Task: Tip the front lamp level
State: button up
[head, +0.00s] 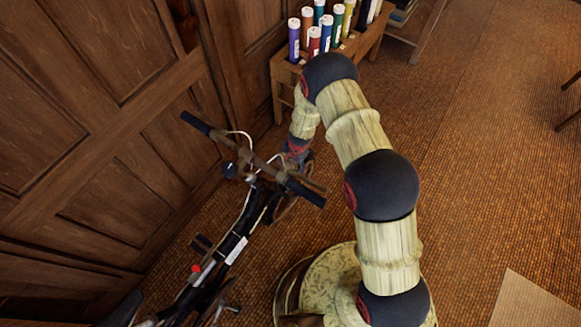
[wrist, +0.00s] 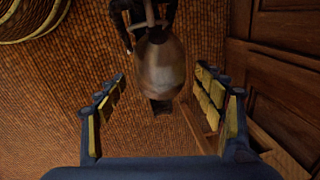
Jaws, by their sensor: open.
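The front lamp (wrist: 160,66) shows in the wrist view as a rounded, dull metal shell on a dark mount. It lies between the two fingers of my gripper (wrist: 159,76), which are wide apart, with a clear gap on each side. The fingers do not touch it. Its tilt cannot be told from this angle. In the head view the bicycle (head: 238,249) stands beside the panelled wall, with its handlebar (head: 258,162) across the front. My arm reaches down just beyond the handlebar there. The lamp cannot be made out in that view, and my fingers are largely hidden.
The wooden wall (head: 120,130) stands close on the bicycle's left. A wooden rack (head: 345,50) of several coloured tubes stands behind my arm. The brown floor (head: 480,150) at the right is mostly open, with a pale flat sheet (head: 535,305) near the bottom right corner.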

jog(key=shift+w+a+f+b, duration=0.1)
jog(key=shift+f+b, duration=0.1)
jog(key=shift+f, duration=0.6)
jog(key=shift+w+a+f+b, duration=0.1)
jog(key=shift+f+b, duration=0.05)
jog(key=shift+f, duration=0.65)
jog(key=shift+c, duration=0.7)
jog(key=c, duration=1.5)
jog(key=shift+c, duration=0.2)
jog(key=shift+r, duration=0.1)
jog(key=r+t+p, duration=0.1)
jog(key=p, duration=0.2)
jog(key=shift+s+h, duration=0.1)
jog(key=shift+h, duration=0.3)
jog(key=t+p, duration=0.1)
jog(key=p, duration=0.2)
jog(key=shift+a+r+h, duration=0.1)
jog(key=shift+r+h, duration=0.1)
jog(key=shift+h, duration=0.2)
